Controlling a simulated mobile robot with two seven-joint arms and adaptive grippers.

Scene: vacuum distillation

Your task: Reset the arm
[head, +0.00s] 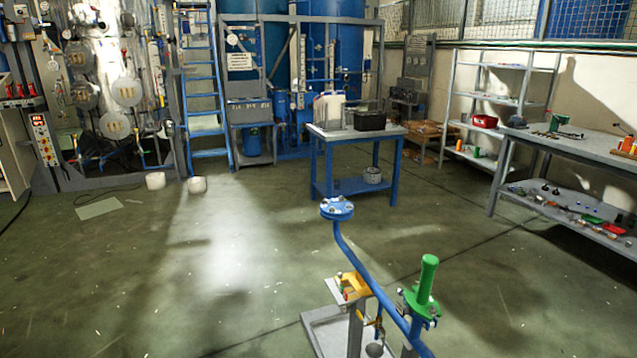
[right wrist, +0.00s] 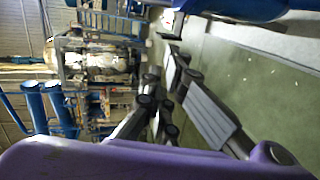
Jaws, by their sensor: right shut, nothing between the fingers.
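My right gripper (right wrist: 178,75) shows in the right wrist view, with dark links and grey finger pads. It is shut with nothing held, and hangs in the air with the floor behind it. Neither gripper and neither arm shows in the head view. My left gripper is in no view.
A blue bent pipe with a flange (head: 337,209) and a green handle (head: 427,280) stand close in front. A blue table (head: 336,132) with containers is further back. Shelves (head: 480,160) and a workbench (head: 585,153) line the right. Floor at left (head: 150,270) is mostly clear.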

